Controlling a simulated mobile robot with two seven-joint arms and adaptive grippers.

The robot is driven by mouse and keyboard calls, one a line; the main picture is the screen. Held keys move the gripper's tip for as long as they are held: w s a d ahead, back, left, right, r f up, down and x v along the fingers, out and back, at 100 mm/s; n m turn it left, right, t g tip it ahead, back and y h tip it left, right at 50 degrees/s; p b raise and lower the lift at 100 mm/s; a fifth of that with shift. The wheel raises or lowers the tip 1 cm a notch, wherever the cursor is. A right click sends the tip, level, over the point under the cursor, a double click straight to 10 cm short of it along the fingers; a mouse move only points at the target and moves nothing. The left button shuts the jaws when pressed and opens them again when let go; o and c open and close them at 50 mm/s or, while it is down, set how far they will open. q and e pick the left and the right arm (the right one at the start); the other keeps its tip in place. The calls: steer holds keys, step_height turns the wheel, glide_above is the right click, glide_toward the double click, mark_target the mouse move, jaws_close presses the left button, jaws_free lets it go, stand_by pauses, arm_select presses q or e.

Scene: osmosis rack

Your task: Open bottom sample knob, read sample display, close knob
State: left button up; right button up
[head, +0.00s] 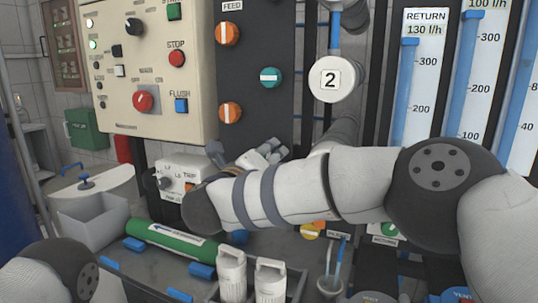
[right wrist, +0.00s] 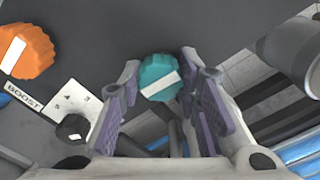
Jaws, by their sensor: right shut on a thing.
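A teal knob (right wrist: 160,77) with a white bar sits between the purple-padded fingers of my right gripper (right wrist: 160,100) in the right wrist view. The gripper is shut on it, and the bar slants up to the right. In the head view my right gripper (head: 264,153) is at the lower part of the dark panel, and my arm hides the knob it holds. Another teal knob (head: 270,77) with a level white bar is higher on that panel. I cannot make out a sample display reading. My left gripper is not in view.
Orange knobs (head: 228,33) are on the dark panel (head: 265,115); one (right wrist: 27,52) is beside my gripper. A black selector (right wrist: 73,127) is below the BOOST label. A control box (head: 150,65) and flow tubes (head: 405,95) flank the panel. White bottles (head: 232,275) stand below.

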steer(key=shift+n, duration=0.7)
steer(key=o, duration=1.1)
steer(key=shift+o, duration=0.2)
steer(key=v, duration=1.2)
steer(key=shift+f, duration=0.1)
